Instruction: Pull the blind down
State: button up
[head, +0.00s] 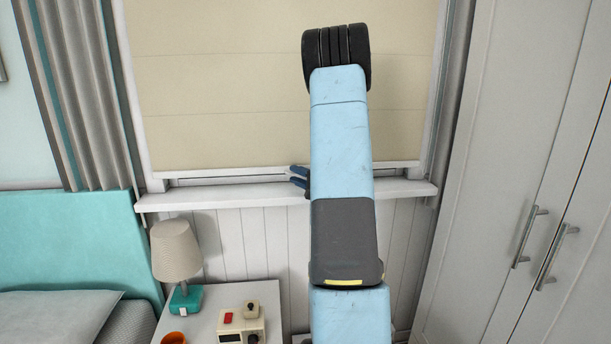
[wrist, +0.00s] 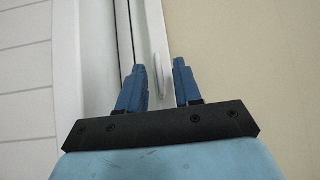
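The beige blind (head: 230,95) hangs across the window, its pale bottom bar (head: 235,172) just above the sill. In the wrist view the blind (wrist: 240,60) fills the right side, and its white bottom bar (wrist: 153,25) runs up the picture. A small pale pull tab (wrist: 160,62) on the bar shows between my blue fingertips. My gripper (wrist: 161,72) is open, its fingers apart on either side of the tab in the picture; contact cannot be told. In the head view my gripper (head: 298,176) is at the bar, partly hidden behind my arm.
The white window sill (head: 230,197) lies just below the gripper. A nightstand (head: 275,300) with a lamp (head: 177,250) and a small device (head: 242,325) stands below left, beside the bed (head: 70,245). A white wardrobe (head: 500,150) closes off the right. A grey curtain (head: 85,90) hangs left.

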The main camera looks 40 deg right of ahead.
jog(key=v, duration=1.3)
jog(key=shift+s, duration=0.3)
